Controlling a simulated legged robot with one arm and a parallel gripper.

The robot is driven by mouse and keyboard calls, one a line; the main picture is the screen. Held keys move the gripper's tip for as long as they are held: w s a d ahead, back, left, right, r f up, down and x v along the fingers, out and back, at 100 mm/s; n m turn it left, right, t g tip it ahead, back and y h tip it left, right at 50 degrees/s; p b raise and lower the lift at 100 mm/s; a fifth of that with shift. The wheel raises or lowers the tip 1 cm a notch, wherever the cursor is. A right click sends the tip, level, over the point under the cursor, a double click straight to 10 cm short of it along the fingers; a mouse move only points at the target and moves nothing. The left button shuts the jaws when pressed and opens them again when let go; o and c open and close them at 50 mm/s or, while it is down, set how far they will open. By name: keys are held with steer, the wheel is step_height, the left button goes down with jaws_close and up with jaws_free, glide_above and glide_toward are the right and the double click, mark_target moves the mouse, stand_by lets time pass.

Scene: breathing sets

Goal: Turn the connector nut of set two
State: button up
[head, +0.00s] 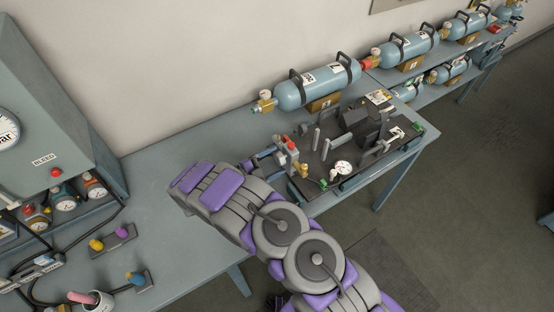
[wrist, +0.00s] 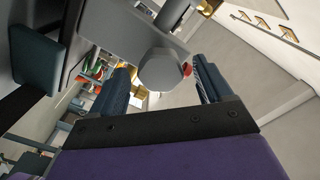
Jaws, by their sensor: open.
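Several blue breathing-set cylinders lie along the back of the bench; the nearest (head: 318,86) has a brass valve end (head: 264,103), and the second (head: 408,50) has a red fitting. Their set numbers are too small to read surely. A black board (head: 310,180) in front carries grey posts, a gauge (head: 342,168) and red-topped fittings (head: 290,143). My gripper (head: 266,160) is at the left end of this board. In the wrist view my gripper (wrist: 162,78) is open, with a grey rounded, faceted part (wrist: 162,70) showing between its fingers. I cannot tell whether they touch it.
A grey panel with BLEED lettering (head: 44,160) and gauges stands at the left. Small blocks with yellow, purple and blue knobs (head: 114,240) and a cup (head: 96,300) sit at the front left. The bench (head: 165,150) between panel and board is mostly clear.

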steer(key=shift+x, duration=0.95)
steer(key=shift+a, duration=0.1)
steer(key=shift+c, duration=0.7)
steer(key=shift+s, duration=0.1)
steer(key=c, duration=0.9)
